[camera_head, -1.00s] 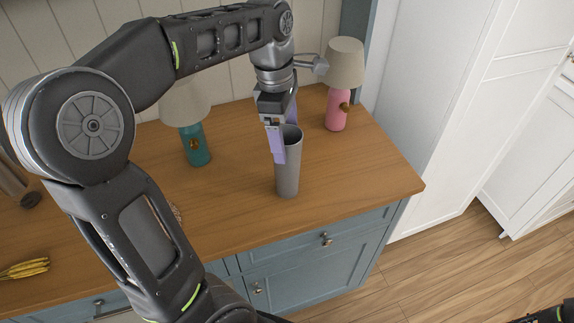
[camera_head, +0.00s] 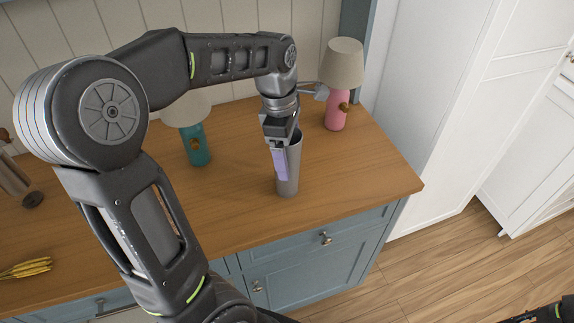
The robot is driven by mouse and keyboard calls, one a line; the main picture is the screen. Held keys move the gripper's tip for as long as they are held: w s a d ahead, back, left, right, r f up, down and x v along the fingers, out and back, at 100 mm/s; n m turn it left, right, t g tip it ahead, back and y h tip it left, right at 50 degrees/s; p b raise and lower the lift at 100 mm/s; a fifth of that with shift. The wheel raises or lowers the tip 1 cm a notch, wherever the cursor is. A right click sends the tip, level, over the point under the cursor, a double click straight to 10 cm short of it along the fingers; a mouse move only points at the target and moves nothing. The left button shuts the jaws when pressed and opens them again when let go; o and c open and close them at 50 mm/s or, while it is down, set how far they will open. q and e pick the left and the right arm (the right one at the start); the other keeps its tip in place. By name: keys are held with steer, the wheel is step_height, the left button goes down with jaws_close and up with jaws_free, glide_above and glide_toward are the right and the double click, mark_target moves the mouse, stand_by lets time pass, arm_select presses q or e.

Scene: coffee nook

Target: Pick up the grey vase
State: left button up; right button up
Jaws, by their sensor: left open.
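The grey vase (camera_head: 289,179) is a tall, tapered cup shape standing upright on the wooden counter. My left gripper (camera_head: 280,164) points down at the vase from above, with one light purple finger showing in front of the vase's near left side. The gripper is open. The other finger is hidden, apparently behind or inside the vase's rim, and I cannot tell whether either finger touches it. My right gripper is not in view; only a bit of dark arm shows at the bottom right corner.
A pink lamp (camera_head: 336,118) with a beige shade stands behind right of the vase. A teal lamp (camera_head: 196,148) stands to the left, partly behind my arm. The wooden counter (camera_head: 372,176) is clear right of the vase.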

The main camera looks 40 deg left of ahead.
arm_select(q)
jaws_close()
stand_by(0.8)
